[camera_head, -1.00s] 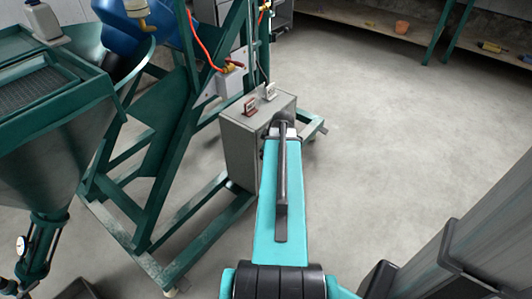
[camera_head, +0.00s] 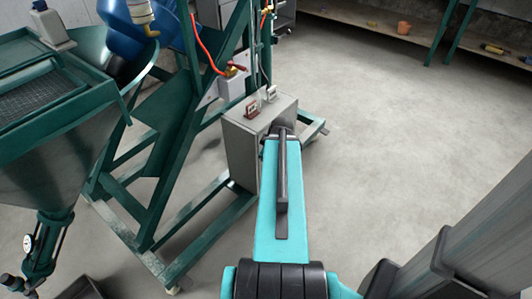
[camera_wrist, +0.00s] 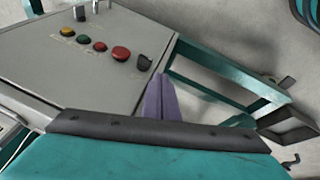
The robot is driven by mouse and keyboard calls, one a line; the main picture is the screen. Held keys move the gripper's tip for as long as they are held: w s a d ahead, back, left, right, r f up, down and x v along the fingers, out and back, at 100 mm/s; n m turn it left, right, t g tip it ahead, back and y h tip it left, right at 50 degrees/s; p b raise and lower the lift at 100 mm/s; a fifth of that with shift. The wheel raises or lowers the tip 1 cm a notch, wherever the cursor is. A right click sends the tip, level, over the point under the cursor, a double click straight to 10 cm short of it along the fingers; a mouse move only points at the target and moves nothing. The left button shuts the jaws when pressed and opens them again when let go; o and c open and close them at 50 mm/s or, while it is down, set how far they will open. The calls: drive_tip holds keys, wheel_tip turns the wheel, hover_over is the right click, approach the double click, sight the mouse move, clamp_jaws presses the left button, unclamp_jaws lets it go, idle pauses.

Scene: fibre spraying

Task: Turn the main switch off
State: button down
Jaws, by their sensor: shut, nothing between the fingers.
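The grey control box (camera_head: 241,150) stands in front of the green frame. In the wrist view its panel (camera_wrist: 75,65) fills the upper left, with a row of yellow, green and red buttons. A black knob (camera_wrist: 144,62) sits at the end of this row, beyond the large red button (camera_wrist: 121,53). It looks like the main switch; I cannot read its setting. My gripper (camera_wrist: 162,80) shows purple fingers, shut and empty, just below and right of the knob near the panel edge. A small gap seems to separate them. In the head view my arm hides the fingers.
Two small upright parts (camera_head: 252,109) stand on top of the box. The green frame (camera_head: 150,200) and hopper (camera_head: 60,150) fill the left. Open floor (camera_head: 390,130) lies to the right.

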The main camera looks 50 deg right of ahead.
drive_tip(key=shift+s+a+r+p, duration=0.15)
drive_tip(key=shift+a+r+p, duration=0.25)
drive_tip(key=shift+p, duration=0.5)
drive_tip(key=p, duration=0.3)
drive_tip(key=shift+s+a+r+p, duration=0.1)
drive_tip(key=shift+a+r+p, duration=0.1)
drive_tip(key=shift+a+p, duration=0.1)
drive_tip(key=p, duration=0.2)
drive_tip(key=a+p, duration=0.1)
drive_tip(key=p, duration=0.2)
drive_tip(key=shift+s+a+r, duration=0.1)
drive_tip(key=shift+s+r, duration=0.2)
drive_tip(key=shift+s+a+r+p, duration=0.25)
drive_tip(key=shift+a+p, duration=0.25)
drive_tip(key=shift+p, duration=0.5)
drive_tip(key=shift+s+a+r+p, duration=0.2)
drive_tip(key=shift+a+p, duration=0.3)
drive_tip(key=shift+p, duration=0.5)
